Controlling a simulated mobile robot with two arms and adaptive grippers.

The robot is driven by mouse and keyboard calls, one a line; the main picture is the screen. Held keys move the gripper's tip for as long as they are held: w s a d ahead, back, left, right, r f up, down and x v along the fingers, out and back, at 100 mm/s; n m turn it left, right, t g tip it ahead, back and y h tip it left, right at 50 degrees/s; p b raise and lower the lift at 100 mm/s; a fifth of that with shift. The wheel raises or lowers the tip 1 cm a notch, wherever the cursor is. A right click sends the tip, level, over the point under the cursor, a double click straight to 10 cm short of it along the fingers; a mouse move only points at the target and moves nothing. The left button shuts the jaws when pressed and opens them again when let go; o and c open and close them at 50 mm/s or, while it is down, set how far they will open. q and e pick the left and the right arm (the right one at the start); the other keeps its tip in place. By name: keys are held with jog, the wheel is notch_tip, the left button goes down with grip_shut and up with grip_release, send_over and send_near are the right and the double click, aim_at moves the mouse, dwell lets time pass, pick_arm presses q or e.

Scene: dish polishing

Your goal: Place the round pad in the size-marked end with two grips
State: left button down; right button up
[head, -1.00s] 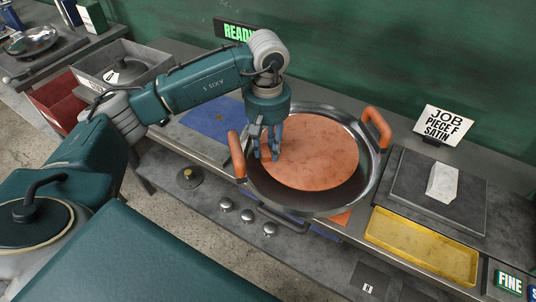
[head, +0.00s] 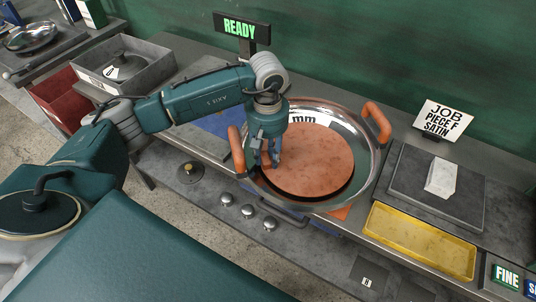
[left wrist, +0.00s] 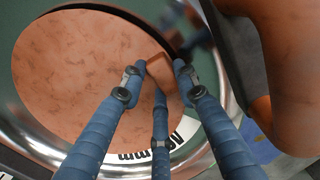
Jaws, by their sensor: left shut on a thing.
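The round pad (head: 315,165) is a flat copper-orange disc inside a wide round metal pan (head: 364,188) with two orange handles. White "mm" lettering (head: 303,119) shows on the pan's inner face at the back; the left wrist view shows part of this size marking (left wrist: 133,155), with its figures partly cut by a finger. My left gripper (head: 272,158) is shut on the pad's small orange tab (left wrist: 160,72), at the pad's left side. Whether the pad rests on the pan's floor or hangs just above it, I cannot tell. My right gripper is not in view.
A yellow tray (head: 420,240) and a grey slab with a white block (head: 441,178) lie to the right. A job card (head: 443,119) and READY sign (head: 241,28) stand behind. A grey box (head: 124,70) and red bin (head: 62,103) are at left. Several knobs (head: 248,211) are in front.

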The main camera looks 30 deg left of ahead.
pick_arm(q)
jog(key=c, duration=1.3)
grip_release()
jog(key=shift+r+p, duration=0.4)
jog(key=shift+p, duration=0.1)
jog(key=shift+w+r, duration=0.1)
jog(key=shift+r, duration=0.15)
notch_tip(320, 180, up, 12)
jog(key=b, duration=0.4)
jog(key=shift+f, duration=0.25)
